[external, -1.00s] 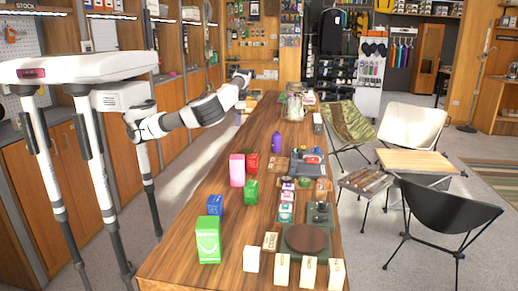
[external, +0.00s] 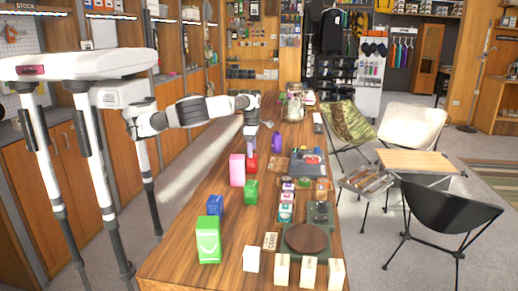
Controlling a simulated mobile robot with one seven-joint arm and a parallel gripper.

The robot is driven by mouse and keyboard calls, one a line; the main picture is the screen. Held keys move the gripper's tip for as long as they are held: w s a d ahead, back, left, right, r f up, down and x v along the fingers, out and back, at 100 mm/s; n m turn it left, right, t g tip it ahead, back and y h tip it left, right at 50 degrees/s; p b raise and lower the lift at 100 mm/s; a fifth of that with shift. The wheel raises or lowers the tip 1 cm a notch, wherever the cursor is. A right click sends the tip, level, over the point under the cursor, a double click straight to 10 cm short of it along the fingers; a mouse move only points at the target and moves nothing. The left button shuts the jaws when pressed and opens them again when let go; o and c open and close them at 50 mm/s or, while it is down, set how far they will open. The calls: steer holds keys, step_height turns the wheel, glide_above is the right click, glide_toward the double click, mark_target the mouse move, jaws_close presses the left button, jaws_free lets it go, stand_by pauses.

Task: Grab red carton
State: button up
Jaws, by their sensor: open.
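The red carton (external: 251,164) stands on the wooden table (external: 190,262), just behind and to the right of the pink carton (external: 237,170). My gripper (external: 250,146) points down directly over the red carton, with its fingers at the carton's top. It is open. The fingers are small here, and I cannot tell whether they stand around the carton or just above it. The upper part of the red carton is partly hidden by my gripper.
A green carton (external: 251,191) stands close in front of the red one. A blue carton (external: 215,206) and a large green carton (external: 208,240) are nearer. A purple bottle (external: 277,142) stands behind to the right. Trays and small goods fill the table's right side.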

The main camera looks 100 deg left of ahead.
mark_target(252, 163)
steer(key=f, duration=0.1)
steer(key=f+p, duration=0.1)
steer(key=f, duration=0.1)
steer(key=shift+w+d+f, duration=0.2)
steer(key=shift+d+f, duration=0.15)
steer(key=shift+f+p, duration=0.3)
steer(key=shift+f, duration=0.3)
steer(key=c, duration=1.1)
